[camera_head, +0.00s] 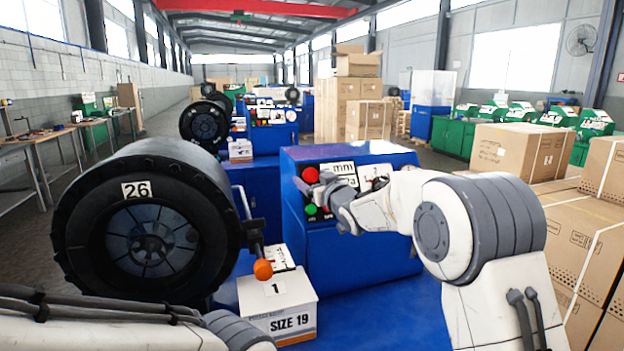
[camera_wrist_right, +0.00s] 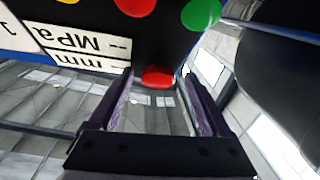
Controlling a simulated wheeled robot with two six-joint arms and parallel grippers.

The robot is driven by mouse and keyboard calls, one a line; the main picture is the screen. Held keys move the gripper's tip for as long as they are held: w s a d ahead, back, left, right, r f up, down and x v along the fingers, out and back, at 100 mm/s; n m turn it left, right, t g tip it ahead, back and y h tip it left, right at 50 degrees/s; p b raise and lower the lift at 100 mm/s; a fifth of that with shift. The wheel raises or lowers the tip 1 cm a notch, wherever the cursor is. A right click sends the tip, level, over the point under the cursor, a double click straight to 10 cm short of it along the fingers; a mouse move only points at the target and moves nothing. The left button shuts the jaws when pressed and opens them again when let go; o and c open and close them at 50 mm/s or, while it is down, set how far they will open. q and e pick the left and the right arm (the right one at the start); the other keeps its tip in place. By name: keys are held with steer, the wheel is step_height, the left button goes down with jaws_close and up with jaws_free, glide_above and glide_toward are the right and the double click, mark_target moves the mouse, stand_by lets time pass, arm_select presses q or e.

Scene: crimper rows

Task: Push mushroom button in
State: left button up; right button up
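The red mushroom button (camera_head: 310,174) is at the top of the dark control panel on the blue machine. In the right wrist view, which shows the panel upside down, the red mushroom button (camera_wrist_right: 157,77) appears between my fingertips. My right gripper (camera_head: 313,190) is in front of the panel with its fingers apart; it also shows in the wrist view (camera_wrist_right: 158,85). Whether it touches the button I cannot tell. A green button (camera_head: 310,209) sits lower on the panel; the wrist view shows it with another red button (camera_wrist_right: 135,4). My left gripper is out of view.
A large black reel (camera_head: 85,205) marked 26 stands left of the panel, beside a lever with an orange knob (camera_head: 263,270). A white box (camera_head: 280,305) marked SIZE 19 stands below the lever. Cardboard boxes (camera_head: 518,150) are stacked at the right. Similar machines stand behind.

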steer(key=shift+d, duration=0.15)
steer(key=shift+s, duration=0.1)
steer(key=shift+s+d, duration=0.2)
steer(key=shift+s, duration=0.15)
steer(key=b+v, duration=0.3)
steer(key=v, duration=0.6)
steer(key=shift+s, duration=0.25)
steer(key=shift+d, duration=0.1)
